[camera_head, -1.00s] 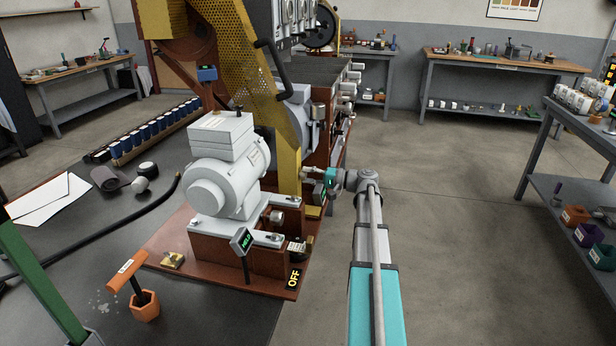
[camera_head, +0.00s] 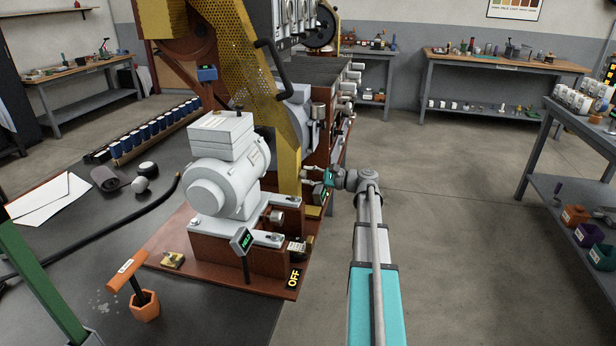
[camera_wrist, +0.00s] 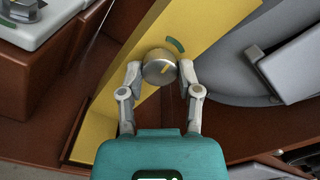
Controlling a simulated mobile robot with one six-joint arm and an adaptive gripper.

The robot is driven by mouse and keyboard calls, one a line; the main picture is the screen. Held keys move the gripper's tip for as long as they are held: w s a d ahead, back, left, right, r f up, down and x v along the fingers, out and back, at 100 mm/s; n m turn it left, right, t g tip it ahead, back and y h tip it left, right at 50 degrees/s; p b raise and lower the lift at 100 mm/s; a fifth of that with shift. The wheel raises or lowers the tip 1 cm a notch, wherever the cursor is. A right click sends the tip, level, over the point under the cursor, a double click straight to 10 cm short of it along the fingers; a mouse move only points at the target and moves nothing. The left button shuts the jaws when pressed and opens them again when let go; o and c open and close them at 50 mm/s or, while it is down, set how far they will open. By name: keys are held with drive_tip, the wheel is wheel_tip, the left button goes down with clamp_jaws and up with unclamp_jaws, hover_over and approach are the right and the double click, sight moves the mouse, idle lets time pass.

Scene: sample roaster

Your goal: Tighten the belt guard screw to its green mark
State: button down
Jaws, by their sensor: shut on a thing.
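The belt guard screw (camera_wrist: 159,68) is a round metal knob with a yellow line on its face, set on the yellow belt guard (camera_wrist: 124,88). A green arc mark (camera_wrist: 175,44) is on the guard, above and right of the knob in the wrist view. The yellow line slants on the face's right half and does not visibly point at the green arc's middle. My gripper (camera_wrist: 160,72) is shut on the screw, one finger on each side. In the head view my gripper (camera_head: 306,175) is at the lower end of the yellow guard (camera_head: 288,150); the screw is too small to make out there.
A grey motor (camera_head: 222,180) stands left of the guard on a brown base with an OFF sign (camera_head: 294,279) and a HELD display (camera_head: 242,240). An orange-handled tool (camera_head: 128,268) stands in an orange holder at front left. Open floor lies to the right.

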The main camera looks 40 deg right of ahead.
drive_tip(key=shift+m, duration=0.8)
drive_tip(key=shift+c, duration=1.5)
unclamp_jaws()
drive_tip(key=v, duration=1.2)
drive_tip(key=shift+s, duration=0.1)
